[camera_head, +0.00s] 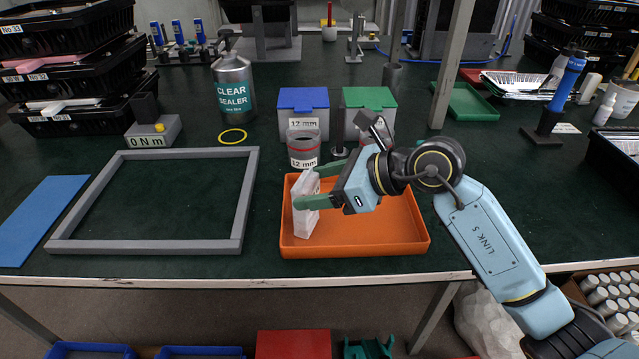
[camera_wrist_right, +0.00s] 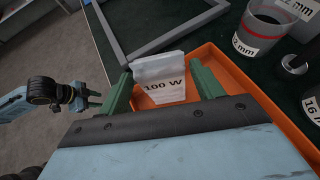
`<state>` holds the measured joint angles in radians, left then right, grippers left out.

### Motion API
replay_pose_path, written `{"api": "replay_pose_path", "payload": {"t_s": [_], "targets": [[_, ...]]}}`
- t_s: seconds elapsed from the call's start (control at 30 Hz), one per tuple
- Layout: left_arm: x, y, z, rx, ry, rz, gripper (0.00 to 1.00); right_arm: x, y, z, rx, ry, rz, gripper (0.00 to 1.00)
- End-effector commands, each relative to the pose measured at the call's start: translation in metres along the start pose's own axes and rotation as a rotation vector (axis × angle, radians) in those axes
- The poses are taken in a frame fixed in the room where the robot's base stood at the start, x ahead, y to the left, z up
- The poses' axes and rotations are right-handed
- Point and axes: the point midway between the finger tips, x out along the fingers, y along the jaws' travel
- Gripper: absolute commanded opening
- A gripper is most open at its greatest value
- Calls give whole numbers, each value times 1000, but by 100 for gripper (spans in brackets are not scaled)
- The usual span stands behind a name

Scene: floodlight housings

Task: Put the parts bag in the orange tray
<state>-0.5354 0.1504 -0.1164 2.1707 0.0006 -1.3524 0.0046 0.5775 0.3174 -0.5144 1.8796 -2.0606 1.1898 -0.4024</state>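The parts bag (camera_head: 304,222) is a whitish upright packet inside the orange tray (camera_head: 402,236), near its left wall. It carries a "100 W" label, which shows in the right wrist view (camera_wrist_right: 165,92). Whether the bag's base bears on the tray floor is hard to tell. My left gripper (camera_wrist_right: 97,98) is small at the left of the right wrist view, its fingers apart and empty, away from the tray.
A grey frame (camera_head: 245,195) lies left of the tray, with a blue mat (camera_head: 40,218) beyond it. A clear "12 mm" cup (camera_head: 303,148) and blue (camera_head: 303,100) and green (camera_head: 368,98) boxes stand just behind the tray. The table's front edge is close in front.

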Motion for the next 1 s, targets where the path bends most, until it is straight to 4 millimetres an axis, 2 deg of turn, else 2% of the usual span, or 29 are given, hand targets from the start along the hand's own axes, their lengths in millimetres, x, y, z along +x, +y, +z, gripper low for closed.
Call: {"api": "replay_pose_path", "payload": {"t_s": [0.1, 0.47, 0.57, 0.8, 1.0], "targets": [[0, 0, 1, 0, -2, 0, 36, 0, 0, 0, 0, 0, 0, 78], [0, 0, -1, 0, 5, 1, 36, -2, 0, 4, 0, 0, 0, 78], [13, -4, 5, 3, -12, -7, 36, -17, -1, 3, -2, 2, -4, 78], [36, -12, 15, 8, -30, -20, 36, -71, -1, 4, -2, 4, -4, 78], [48, -17, 22, 10, -37, -27, 36, -106, -1, 3, 0, 3, -3, 78]]}}
